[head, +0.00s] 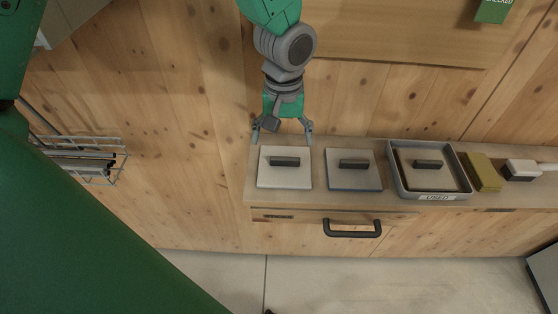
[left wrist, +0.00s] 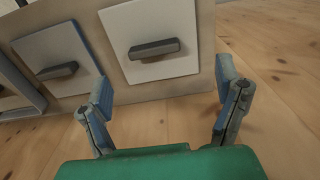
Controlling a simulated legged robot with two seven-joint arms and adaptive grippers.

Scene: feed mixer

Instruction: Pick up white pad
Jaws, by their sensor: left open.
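The white pad (head: 285,178) is a flat white square with a dark bar handle, lying at the left end of the wooden shelf. It also shows in the left wrist view (left wrist: 166,63), ahead of and between the fingers. My left gripper (head: 283,136) is open and empty, with its fingertips just beyond the pad's far edge in the head view. In the left wrist view my left gripper (left wrist: 170,92) has its fingers spread on either side of the pad's near edge; I cannot tell whether they touch it. My right gripper is not in view.
A grey-blue pad (head: 354,181) with a similar handle lies to the right. Further right are a grey tray (head: 435,195) labelled USED holding a pad, a yellow block (head: 483,172) and a white-handled brush (head: 522,168). A drawer handle (head: 352,229) sticks out below. A wire rack (head: 112,161) hangs left.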

